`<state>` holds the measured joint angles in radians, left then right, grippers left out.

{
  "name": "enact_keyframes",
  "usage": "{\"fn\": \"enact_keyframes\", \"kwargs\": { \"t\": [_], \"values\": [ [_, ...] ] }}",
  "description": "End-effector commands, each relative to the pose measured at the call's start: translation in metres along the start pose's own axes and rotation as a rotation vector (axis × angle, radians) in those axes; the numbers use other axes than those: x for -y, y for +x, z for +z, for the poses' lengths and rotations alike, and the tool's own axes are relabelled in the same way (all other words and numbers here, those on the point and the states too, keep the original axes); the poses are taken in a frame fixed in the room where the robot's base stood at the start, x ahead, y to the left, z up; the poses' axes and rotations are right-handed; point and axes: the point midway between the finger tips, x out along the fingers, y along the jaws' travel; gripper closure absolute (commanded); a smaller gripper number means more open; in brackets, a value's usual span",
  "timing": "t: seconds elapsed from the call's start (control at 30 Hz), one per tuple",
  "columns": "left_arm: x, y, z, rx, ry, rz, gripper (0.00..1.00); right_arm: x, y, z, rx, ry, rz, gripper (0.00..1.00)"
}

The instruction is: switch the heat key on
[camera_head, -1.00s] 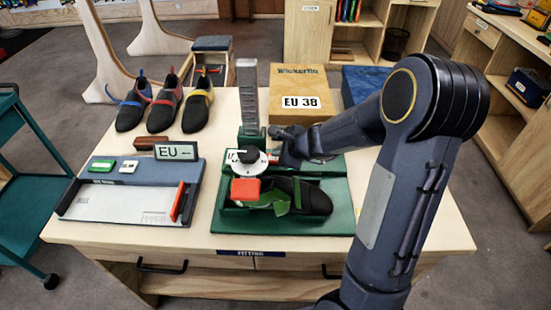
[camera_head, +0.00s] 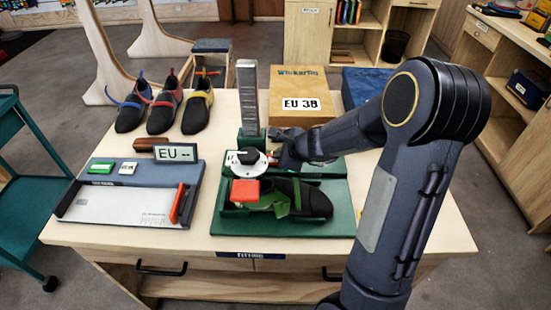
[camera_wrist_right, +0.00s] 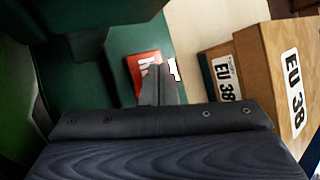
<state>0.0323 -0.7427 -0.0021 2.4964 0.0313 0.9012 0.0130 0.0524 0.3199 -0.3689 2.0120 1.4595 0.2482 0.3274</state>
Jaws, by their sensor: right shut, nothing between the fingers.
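The heat key appears to be the red rocker (camera_wrist_right: 145,72) with white lettering, partly hidden, on the green fitting machine in the right wrist view. My right gripper (camera_wrist_right: 160,86) is shut and empty, its tips at the red part's edge; I cannot tell whether they touch it. In the head view my right gripper (camera_head: 274,160) is just right of the white dial (camera_head: 247,168) with its black knob, and it mostly covers the key there. The green machine base (camera_head: 335,205) holds a black and green shoe (camera_head: 310,202) and a red block (camera_head: 245,192). My left gripper is out of view.
A Wickerlin box (camera_head: 300,84) marked EU 38 stands behind the machine, near my right arm. A grey upright column (camera_head: 248,95) rises behind the dial. A foot-measuring board (camera_head: 120,204) and several climbing shoes (camera_head: 197,110) are at left. The table's right front is clear.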

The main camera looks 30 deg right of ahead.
Motion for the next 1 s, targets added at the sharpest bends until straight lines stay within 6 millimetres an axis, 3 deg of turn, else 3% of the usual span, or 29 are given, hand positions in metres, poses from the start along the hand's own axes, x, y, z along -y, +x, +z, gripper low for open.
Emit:
{"fn": "enact_keyframes", "kwargs": {
  "t": [0.5,1.0],
  "values": [
    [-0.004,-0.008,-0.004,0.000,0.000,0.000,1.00,0.006,-0.008,0.006,0.000,0.000,-0.001,1.00],
    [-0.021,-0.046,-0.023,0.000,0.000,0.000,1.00,0.031,-0.043,0.031,0.001,0.000,-0.001,1.00]
  ]
}}
